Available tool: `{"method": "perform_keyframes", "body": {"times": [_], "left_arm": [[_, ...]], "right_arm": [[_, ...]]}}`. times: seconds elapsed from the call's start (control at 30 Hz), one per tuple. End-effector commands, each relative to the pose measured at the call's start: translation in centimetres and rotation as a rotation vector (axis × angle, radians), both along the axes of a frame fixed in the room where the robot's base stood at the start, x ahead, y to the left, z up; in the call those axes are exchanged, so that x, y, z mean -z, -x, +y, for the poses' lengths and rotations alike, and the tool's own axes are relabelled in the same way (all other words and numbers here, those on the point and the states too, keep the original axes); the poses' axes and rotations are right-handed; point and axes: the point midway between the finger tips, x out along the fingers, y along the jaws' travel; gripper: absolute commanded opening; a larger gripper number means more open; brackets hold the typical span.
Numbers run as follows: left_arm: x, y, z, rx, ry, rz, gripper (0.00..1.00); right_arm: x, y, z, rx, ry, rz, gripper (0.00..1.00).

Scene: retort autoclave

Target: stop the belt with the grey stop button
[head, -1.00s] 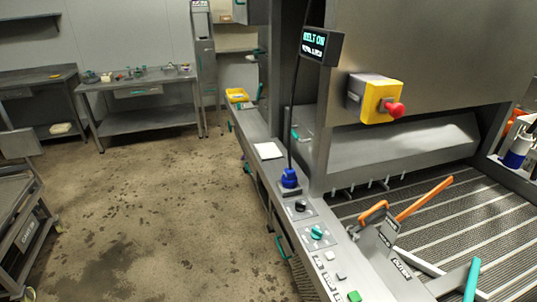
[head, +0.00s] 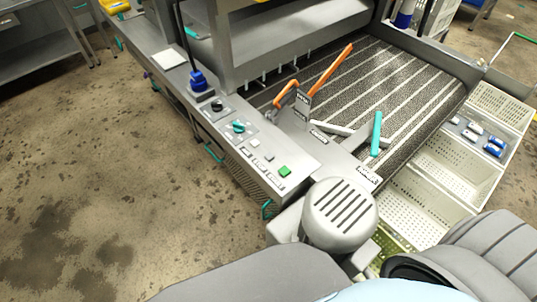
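The control panel (head: 235,150) runs along the near side of the machine. On it are a black knob (head: 217,106), a teal knob (head: 239,127), two small pale grey buttons, one here (head: 255,143) and one nearer (head: 269,156), and a green button (head: 284,170). The labels beside them are too small to read, so I cannot tell which grey button is the stop. The belt (head: 395,85) is dark with pale stripes. Neither of my grippers is in view.
A blue connector (head: 198,80) stands at the panel's far end. A grey motor housing (head: 340,213) stands at the panel's near end. White crates (head: 455,165) lie right of the belt. Floor at left is clear.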

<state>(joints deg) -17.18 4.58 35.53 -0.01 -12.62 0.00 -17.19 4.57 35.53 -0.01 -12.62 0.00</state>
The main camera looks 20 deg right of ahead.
Motion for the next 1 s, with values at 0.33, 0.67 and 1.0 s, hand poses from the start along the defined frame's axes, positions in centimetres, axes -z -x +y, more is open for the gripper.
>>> {"method": "perform_keyframes", "body": {"times": [0.33,0.67,1.0], "left_arm": [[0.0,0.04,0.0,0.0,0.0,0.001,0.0],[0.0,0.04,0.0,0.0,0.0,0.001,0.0],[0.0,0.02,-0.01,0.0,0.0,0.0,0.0]], "right_arm": [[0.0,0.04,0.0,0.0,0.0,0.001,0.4],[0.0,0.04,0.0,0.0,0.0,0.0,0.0],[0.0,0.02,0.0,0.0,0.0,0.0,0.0]]}}
